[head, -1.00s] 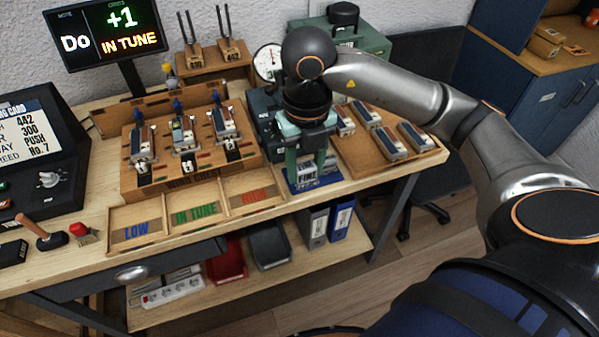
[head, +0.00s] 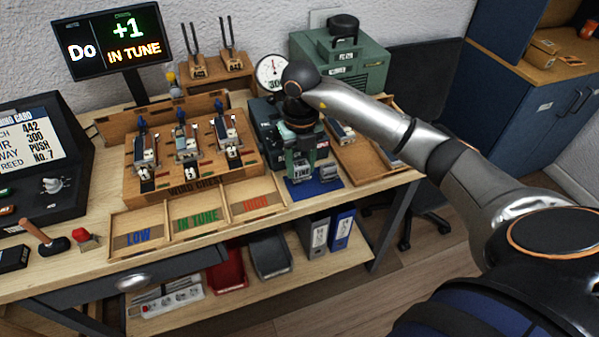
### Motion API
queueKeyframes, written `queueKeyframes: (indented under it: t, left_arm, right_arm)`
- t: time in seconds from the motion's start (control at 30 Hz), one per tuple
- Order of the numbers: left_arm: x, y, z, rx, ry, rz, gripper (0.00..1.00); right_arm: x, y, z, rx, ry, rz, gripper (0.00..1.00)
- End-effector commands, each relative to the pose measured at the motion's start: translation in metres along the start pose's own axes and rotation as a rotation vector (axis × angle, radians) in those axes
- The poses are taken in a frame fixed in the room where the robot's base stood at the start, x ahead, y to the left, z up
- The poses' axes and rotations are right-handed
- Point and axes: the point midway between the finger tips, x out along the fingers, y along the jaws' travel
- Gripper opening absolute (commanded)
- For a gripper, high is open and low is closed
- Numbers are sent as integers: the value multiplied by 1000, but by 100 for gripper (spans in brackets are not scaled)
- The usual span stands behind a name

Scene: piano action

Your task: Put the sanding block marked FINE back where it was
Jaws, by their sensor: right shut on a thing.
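The sanding block marked FINE (head: 301,173) is at the left end of a blue mat (head: 318,187), on the front of the bench. Its pale label faces me. My right gripper (head: 302,160) points down from above and is shut on this block. I cannot tell whether the block touches the mat or is slightly above it. A second pale block (head: 327,171) is close to its right on the mat; its label is too small to read. My left gripper is not in view.
Left of the mat is a wooden tray with LOW, IN TUNE and HIGH sections (head: 187,235), in front of the wooden wind chest (head: 188,189). A wooden tray of reed parts (head: 376,165) is at right, partly behind my arm. A green machine (head: 340,62) stands behind.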

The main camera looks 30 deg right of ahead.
Motion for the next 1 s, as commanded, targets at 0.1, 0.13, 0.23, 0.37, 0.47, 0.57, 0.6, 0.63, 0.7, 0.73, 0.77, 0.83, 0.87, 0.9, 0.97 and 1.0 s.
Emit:
queueKeyframes:
  t: [0.1, 0.13, 0.23, 0.37, 0.47, 0.57, 0.6, 0.63, 0.7, 0.73, 0.77, 0.83, 0.87, 0.9, 0.97, 1.0]
  left_arm:
    - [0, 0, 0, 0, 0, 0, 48]
    - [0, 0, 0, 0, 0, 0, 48]
    - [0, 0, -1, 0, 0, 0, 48]
    - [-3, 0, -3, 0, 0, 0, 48]
    - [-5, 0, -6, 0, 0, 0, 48]
    - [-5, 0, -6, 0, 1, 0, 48]
    - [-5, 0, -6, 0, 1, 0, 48]
    - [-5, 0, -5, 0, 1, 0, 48]
    - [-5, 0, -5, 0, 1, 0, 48]
    - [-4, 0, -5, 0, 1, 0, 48]
    - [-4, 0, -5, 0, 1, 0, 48]
    - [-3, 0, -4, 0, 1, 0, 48]
    - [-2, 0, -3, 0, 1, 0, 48]
    - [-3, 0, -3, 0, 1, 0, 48]
    - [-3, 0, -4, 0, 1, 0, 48]
    - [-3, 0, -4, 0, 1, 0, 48]
  right_arm:
    - [9, -1, 8, 2, 0, 1, 0]
    - [10, -1, 8, 1, 0, 1, 0]
    - [14, -2, 12, 0, 0, 2, 0]
    - [28, -3, 14, 0, 4, 1, 0]
    - [42, -2, 14, 0, 3, 1, 0]
    - [48, -3, 14, -1, -1, 1, 0]
    - [48, -3, 15, -1, -2, 1, 0]
    - [48, -3, 15, -1, -2, 1, 0]
    - [47, -3, 15, -1, -2, 1, 0]
    - [48, -3, 15, -1, -2, 1, 0]
    - [48, -3, 15, -1, -2, 1, 0]
    - [50, -3, 15, 0, -2, 0, 0]
    - [52, -3, 15, 0, -2, 1, 0]
    - [51, -3, 15, 0, -2, 1, 49]
    - [50, -3, 14, 0, -2, 1, 55]
    - [51, -3, 14, 0, -1, 1, 60]
